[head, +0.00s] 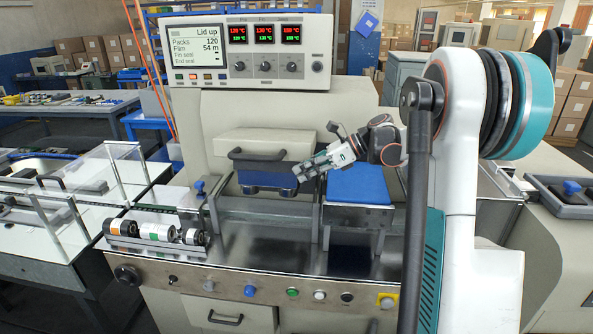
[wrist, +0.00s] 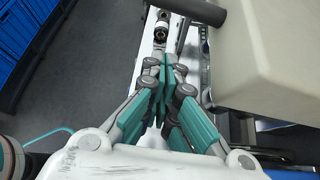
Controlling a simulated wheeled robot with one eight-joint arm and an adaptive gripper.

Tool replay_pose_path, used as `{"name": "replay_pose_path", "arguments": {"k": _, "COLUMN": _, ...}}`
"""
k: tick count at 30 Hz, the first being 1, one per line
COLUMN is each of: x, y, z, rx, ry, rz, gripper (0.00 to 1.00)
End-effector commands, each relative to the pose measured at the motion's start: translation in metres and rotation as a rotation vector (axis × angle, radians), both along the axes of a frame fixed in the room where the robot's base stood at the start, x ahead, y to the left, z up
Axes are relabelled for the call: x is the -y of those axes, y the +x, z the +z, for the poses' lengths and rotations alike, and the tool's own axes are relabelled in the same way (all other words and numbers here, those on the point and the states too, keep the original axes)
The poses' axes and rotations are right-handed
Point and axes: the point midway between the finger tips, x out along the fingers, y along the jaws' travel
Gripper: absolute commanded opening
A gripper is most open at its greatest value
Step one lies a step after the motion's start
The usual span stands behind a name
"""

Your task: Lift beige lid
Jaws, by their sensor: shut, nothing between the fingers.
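The beige lid (head: 268,146) sits at the middle of the wrapping machine, with a dark bar handle (head: 257,155) across its front and a dark blue block below it. The screen above reads "Lid up". My gripper (head: 302,172) is at the lid's lower right, in front of it and a little right of the handle's end. In the wrist view its teal fingers (wrist: 165,80) are together and empty. The beige lid (wrist: 270,50) fills the right of that view, and the dark handle (wrist: 195,11) shows at the top. I cannot see contact with either.
The control panel (head: 247,50) stands above the lid. A blue pad (head: 358,184) lies to the right, below my wrist. Film rolls (head: 156,232) rest at the front left of the metal deck (head: 262,247). Buttons line the front edge. Clear guards stand at the left.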

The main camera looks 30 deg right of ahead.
Motion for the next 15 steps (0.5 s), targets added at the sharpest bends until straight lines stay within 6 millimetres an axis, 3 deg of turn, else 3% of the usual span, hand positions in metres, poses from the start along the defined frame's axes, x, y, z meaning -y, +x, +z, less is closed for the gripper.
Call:
{"name": "replay_pose_path", "arguments": {"k": 6, "x": 0.033, "y": -0.018, "z": 0.024, "rx": -0.001, "ry": 0.0, "rz": 0.0, "gripper": 0.0}}
{"name": "replay_pose_path", "arguments": {"k": 15, "x": 0.052, "y": -0.03, "z": 0.034, "rx": -0.003, "ry": 0.0, "rz": 0.001, "gripper": 0.0}}
